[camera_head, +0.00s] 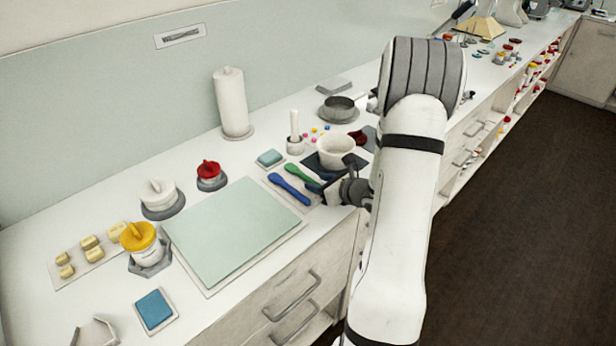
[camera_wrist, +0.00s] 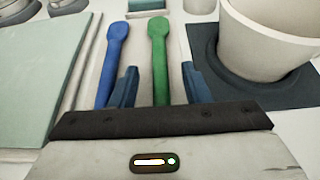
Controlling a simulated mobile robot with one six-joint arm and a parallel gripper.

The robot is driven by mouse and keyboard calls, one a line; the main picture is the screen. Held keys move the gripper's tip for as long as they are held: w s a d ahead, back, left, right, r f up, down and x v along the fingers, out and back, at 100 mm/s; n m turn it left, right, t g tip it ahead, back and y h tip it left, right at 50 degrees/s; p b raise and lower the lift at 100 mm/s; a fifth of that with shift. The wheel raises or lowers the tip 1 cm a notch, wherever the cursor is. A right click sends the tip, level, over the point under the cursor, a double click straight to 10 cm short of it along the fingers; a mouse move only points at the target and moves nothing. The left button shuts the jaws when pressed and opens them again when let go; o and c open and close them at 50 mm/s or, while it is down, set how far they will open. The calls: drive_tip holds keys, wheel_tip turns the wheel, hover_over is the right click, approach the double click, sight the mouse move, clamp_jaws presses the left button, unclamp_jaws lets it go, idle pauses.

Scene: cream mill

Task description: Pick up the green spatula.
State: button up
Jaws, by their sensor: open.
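The green spatula (camera_wrist: 158,58) lies on a pale rest on the counter, with its rounded head pointing away from me. It also shows in the head view (camera_head: 300,175), partly hidden at its near end by my gripper. My gripper (camera_wrist: 158,88) is open, with one dark blue finger on each side of the green handle. The handle's near end is hidden behind the gripper body. I cannot tell how far the fingertips are above the rest. A blue spatula (camera_wrist: 110,62) lies parallel, just left of the left finger.
A white bowl (camera_head: 334,150) on a dark mat (camera_wrist: 212,84) stands close on the right. A pale green board (camera_head: 236,228) lies to the left. A teal block (camera_head: 270,157) sits beyond the spatulas. The counter's front edge and drawers are near my arm.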

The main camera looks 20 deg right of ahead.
drive_tip(key=shift+x, duration=0.95)
drive_tip(key=shift+s, duration=0.1)
drive_tip(key=shift+c, duration=0.2)
clamp_jaws()
